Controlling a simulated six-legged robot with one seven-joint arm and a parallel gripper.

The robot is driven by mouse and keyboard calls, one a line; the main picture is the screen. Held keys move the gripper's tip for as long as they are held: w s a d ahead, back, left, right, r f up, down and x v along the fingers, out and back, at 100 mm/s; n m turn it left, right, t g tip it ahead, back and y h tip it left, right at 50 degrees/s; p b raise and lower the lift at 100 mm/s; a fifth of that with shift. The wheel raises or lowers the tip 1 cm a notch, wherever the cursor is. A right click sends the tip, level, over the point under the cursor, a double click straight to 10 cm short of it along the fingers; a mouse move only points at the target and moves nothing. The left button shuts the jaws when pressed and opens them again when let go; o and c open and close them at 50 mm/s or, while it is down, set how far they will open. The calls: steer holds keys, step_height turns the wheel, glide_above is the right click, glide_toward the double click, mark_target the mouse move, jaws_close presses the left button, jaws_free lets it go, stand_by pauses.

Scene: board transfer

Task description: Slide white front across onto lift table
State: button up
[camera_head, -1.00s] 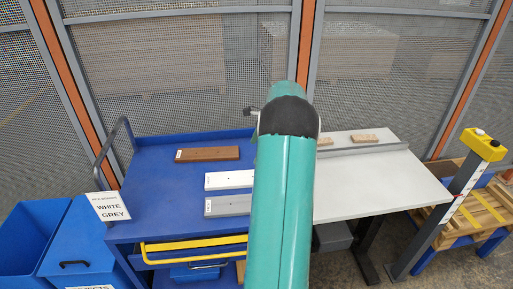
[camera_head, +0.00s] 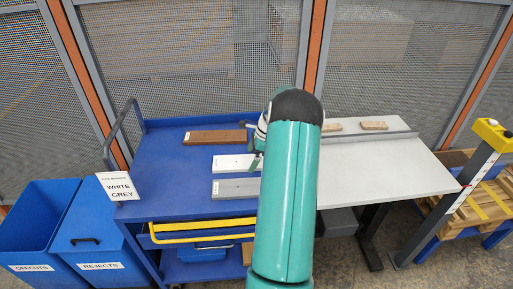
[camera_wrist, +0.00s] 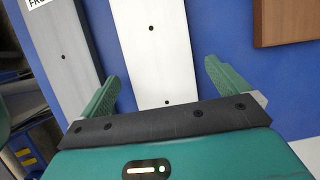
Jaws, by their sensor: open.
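The white front (camera_head: 230,163) lies flat on the blue cart top (camera_head: 165,165), between the brown and grey boards. My gripper (camera_head: 257,160) is at its right end, partly hidden by my arm. In the wrist view my gripper (camera_wrist: 162,75) is open, with one green finger on each side of the white front (camera_wrist: 155,45). A gap shows by the right finger; the left finger lies close to the edge, and I cannot tell whether it touches. The lift table (camera_head: 400,175) has a pale top standing to the right of the cart; my arm hides where they meet.
The grey board (camera_head: 236,188) lies in front of the white front and the brown board (camera_head: 215,136) behind it. Wooden blocks (camera_head: 373,125) sit at the lift table's back edge. A sign (camera_head: 118,186) reads WHITE, GREY. Most of the lift table top is clear.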

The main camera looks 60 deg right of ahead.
steer(key=shift+w+a+f, duration=0.15)
steer(key=shift+w+f, duration=0.05)
steer(key=shift+f, duration=0.3)
